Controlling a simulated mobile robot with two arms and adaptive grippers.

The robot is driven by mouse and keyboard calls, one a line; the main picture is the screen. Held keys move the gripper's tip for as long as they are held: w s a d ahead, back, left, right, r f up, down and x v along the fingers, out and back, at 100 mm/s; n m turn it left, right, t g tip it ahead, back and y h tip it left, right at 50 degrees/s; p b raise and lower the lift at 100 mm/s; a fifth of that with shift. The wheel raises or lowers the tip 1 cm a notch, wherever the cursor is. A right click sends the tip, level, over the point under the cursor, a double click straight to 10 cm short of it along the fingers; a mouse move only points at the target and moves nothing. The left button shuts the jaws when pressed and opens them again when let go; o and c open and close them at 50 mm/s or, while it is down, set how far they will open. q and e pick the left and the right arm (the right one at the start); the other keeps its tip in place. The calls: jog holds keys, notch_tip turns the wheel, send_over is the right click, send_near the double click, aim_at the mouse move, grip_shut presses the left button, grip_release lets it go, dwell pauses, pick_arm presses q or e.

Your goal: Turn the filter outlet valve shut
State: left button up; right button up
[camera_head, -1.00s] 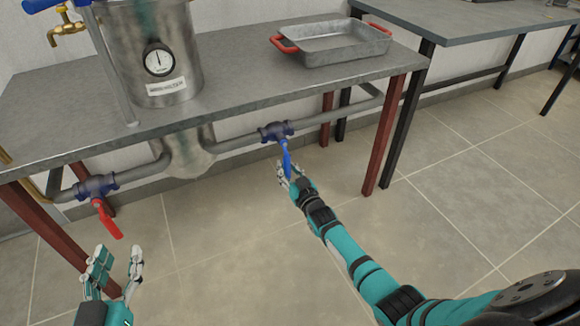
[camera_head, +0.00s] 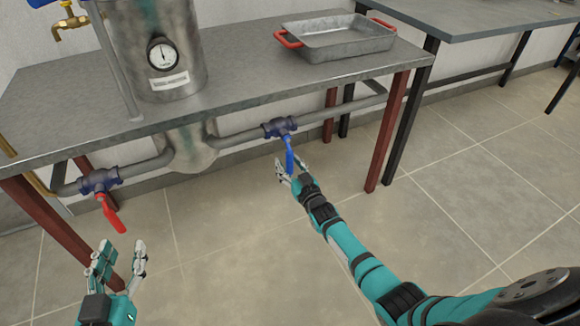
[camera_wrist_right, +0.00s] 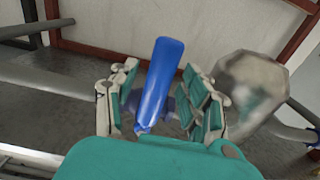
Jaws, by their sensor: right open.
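A valve (camera_head: 279,127) with a blue lever (camera_head: 289,153) sits on the pipe under the table, right of the steel filter vessel. Its lever hangs down across the pipe. My right gripper (camera_head: 292,174) is at the lever's lower end. In the right wrist view the blue lever (camera_wrist_right: 160,85) stands between the spread fingers of my right gripper (camera_wrist_right: 167,100), with gaps visible beside it. A second valve (camera_head: 99,181) with a red lever (camera_head: 111,214) is on the pipe at left, its lever slanting down. My left gripper (camera_head: 120,258) is open and empty, below the red lever.
The steel vessel (camera_head: 175,50) with a gauge passes through the table (camera_head: 240,85). A metal tray (camera_head: 335,38) with red handles stands on top. Table legs (camera_head: 392,130) flank the right side of the pipe. The floor in front is clear.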

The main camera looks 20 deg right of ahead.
jog(key=s, duration=1.2)
jog(key=shift+d, duration=0.2)
